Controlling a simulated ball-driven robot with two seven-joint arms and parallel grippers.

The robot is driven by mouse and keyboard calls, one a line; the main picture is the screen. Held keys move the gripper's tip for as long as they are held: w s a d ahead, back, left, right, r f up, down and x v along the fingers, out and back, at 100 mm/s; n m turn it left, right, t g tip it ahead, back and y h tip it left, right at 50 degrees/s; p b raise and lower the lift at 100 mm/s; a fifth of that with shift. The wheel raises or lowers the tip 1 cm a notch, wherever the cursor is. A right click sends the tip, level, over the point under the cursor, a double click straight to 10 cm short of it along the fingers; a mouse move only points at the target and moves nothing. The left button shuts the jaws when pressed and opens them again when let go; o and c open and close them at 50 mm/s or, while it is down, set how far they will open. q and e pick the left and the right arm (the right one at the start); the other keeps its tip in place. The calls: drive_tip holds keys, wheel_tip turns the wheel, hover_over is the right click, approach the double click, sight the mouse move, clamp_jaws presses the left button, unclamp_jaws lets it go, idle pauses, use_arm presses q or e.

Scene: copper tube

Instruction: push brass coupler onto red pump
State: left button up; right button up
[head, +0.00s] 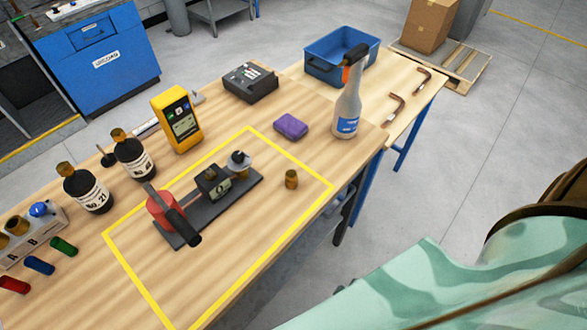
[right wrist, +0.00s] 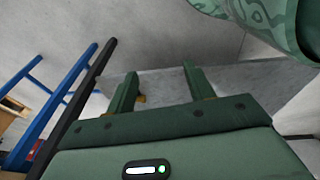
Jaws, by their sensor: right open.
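The red pump (head: 160,207) is a red round body at the near-left end of a dark base plate (head: 243,188), with a black-handled lever across it. A small brass coupler (head: 291,179) stands upright on the wooden table, to the right of the plate and apart from it, inside the yellow tape outline. In the right wrist view my right gripper (right wrist: 160,72) is open and empty, with grey floor beyond its fingers. It is away from the coupler and pump, beside the blue table legs. My left gripper is in neither view.
A spray bottle (head: 347,100), purple sponge (head: 290,126), yellow meter (head: 178,122) and dark bottles (head: 131,157) stand around the taped area. Two bent copper tubes (head: 395,108) and a blue bin (head: 340,58) are on the right. The taped area's near part is clear.

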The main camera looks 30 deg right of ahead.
drive_tip(key=w+a+r+t+p, duration=0.15)
drive_tip(key=w+r, duration=0.35)
drive_tip(key=r, duration=0.6)
drive_tip(key=w+r+t+p, duration=0.1)
drive_tip(key=w+r+p, duration=0.3)
drive_tip(key=r, duration=0.7)
drive_tip(key=w+a+r+t+p, duration=0.1)
drive_tip(key=w+r+p, duration=0.1)
drive_tip(key=w+r, duration=0.65)
drive_tip(key=w+a+r+m+y, duration=0.2)
drive_tip(key=w+a+r+m, duration=0.1)
drive_tip(key=a+r, duration=0.4)
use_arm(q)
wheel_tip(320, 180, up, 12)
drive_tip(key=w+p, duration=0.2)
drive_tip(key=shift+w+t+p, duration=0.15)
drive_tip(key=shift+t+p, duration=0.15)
use_arm(e)
wheel_tip(320, 180, up, 9)
drive_tip(key=m+g+h, duration=0.2)
drive_tip(key=m+g, duration=0.4)
drive_tip(key=m, duration=1)
hover_over(292, 172)
drive_tip(key=shift+r, duration=0.2)
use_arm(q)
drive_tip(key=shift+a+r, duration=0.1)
use_arm(e)
drive_tip(key=shift+w, duration=0.1)
